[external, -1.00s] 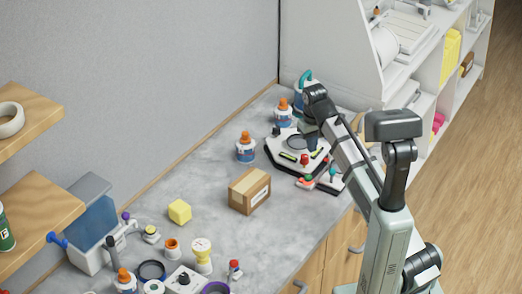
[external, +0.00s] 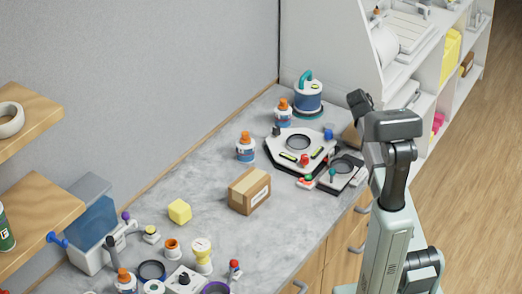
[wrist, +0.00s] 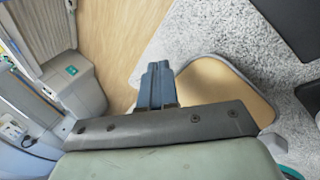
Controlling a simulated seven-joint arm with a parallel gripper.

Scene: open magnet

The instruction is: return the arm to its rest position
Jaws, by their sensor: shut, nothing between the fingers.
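My gripper (wrist: 155,68) shows in the wrist view as blue-grey fingers held together, with nothing between them. It is above the edge of the counter, with wooden floor beyond. The fingers are hidden in that view. The arm is clear of the objects on the counter.
A white hexagonal device (external: 285,153) and a smaller dark-topped device (external: 345,168) lie on the counter (external: 215,165) near my arm. A teal-handled canister (external: 308,97) stands behind. A cardboard box (external: 250,190) sits mid-counter. The white shelf unit (external: 407,97) stands beyond my arm.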

